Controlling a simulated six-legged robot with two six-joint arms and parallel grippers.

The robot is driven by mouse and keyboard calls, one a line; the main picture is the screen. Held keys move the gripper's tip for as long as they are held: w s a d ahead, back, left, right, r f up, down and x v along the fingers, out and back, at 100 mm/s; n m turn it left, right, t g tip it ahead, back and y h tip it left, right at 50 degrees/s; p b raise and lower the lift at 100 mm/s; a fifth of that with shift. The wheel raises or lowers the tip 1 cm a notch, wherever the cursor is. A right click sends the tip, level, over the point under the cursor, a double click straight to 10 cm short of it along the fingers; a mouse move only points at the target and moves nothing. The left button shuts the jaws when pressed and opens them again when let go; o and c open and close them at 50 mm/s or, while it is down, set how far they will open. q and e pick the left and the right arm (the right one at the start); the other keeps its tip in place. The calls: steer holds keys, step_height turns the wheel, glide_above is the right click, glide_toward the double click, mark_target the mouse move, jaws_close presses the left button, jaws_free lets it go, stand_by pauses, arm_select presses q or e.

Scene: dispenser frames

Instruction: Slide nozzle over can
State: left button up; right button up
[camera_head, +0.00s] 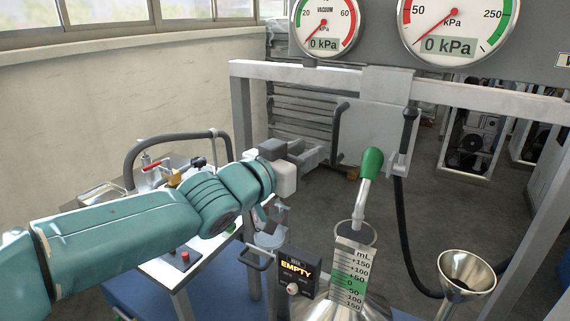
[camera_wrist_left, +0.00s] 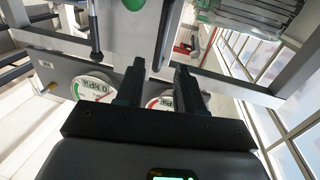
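The nozzle (camera_head: 371,164) has a green handle and a grey spout pointing down. Its spout tip shows at the mouth of the can's neck; I cannot tell whether it is inside or just above. The can (camera_head: 345,306) is shiny metal, with a neck scale marked in mL (camera_head: 351,275). Its lower body is cut off by the picture edge. My left gripper (camera_head: 308,156) is left of the nozzle, apart from it. In the left wrist view its dark fingers (camera_wrist_left: 158,84) are spread with nothing between them. A green part, likely the nozzle (camera_wrist_left: 133,4), shows at the top edge there. My right gripper is not in view.
A grey frame (camera_head: 305,73) carries two gauges (camera_head: 325,27) reading 0 kPa. A black hose (camera_head: 403,225) hangs right of the nozzle. A metal funnel (camera_head: 466,272) stands at right. A box reading EMPTY (camera_head: 297,270) is left of the can. A tool-laden bench (camera_head: 175,268) lies behind my left arm.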

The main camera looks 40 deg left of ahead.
arm_select(q)
steer(key=s+p, duration=0.1)
steer(key=s, duration=0.4)
steer(key=shift+s+d, duration=0.15)
steer(key=shift+s, duration=0.25)
